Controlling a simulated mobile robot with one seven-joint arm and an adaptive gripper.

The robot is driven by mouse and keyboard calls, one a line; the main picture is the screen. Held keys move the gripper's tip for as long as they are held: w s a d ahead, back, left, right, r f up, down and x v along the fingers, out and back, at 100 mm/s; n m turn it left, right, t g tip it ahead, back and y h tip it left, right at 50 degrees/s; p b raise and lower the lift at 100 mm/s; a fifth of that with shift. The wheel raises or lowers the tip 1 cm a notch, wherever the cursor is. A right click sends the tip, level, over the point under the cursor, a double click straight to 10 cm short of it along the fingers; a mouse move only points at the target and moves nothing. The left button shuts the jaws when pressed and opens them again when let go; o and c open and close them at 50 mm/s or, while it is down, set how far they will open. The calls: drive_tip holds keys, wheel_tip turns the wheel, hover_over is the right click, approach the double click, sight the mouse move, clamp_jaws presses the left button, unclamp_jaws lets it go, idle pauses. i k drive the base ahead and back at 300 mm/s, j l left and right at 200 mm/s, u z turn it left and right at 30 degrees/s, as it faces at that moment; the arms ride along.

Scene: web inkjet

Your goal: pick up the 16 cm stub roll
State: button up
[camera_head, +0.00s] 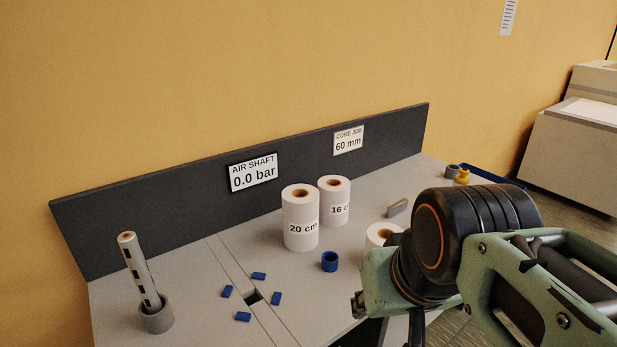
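The 16 cm stub roll (335,199) is a white upright cylinder with a brown core, labelled "16 c" with the rest cut off. It stands on the grey bench behind and to the right of the 20 cm roll (300,222), which hides part of its left side. Another white roll (381,234) is mostly hidden behind my arm. My gripper (387,310) is at the lower right, in front of the rolls and apart from the 16 cm roll. Its fingers are mostly out of sight, so its opening cannot be judged.
A blue ring (329,261) stands before the rolls, and a grey block (397,208) lies to their right. A shaft (139,270) stands in a grey holder at left. Several blue pieces (259,276) lie around a bench slot. A dark back panel (200,195) runs behind.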

sight(334, 190)
drive_tip(key=k+l+u, duration=0.15)
drive_tip(key=l, duration=0.65)
drive_tip(key=i+l+u, duration=0.1)
drive_tip(key=l, duration=0.3)
drive_tip(key=i+l+u, duration=0.1)
drive_tip(key=l, duration=0.3)
drive_tip(key=i+l+u, duration=0.1)
drive_tip(key=i+l, duration=0.2)
drive_tip(key=i+l+u, duration=0.15)
drive_tip(key=l, duration=0.25)
drive_tip(key=i+j+u, duration=0.15)
drive_tip(key=j+u, duration=0.25)
drive_tip(key=i+l+z, duration=0.35)
drive_tip(key=i+l, duration=0.15)
drive_tip(key=l, duration=0.2)
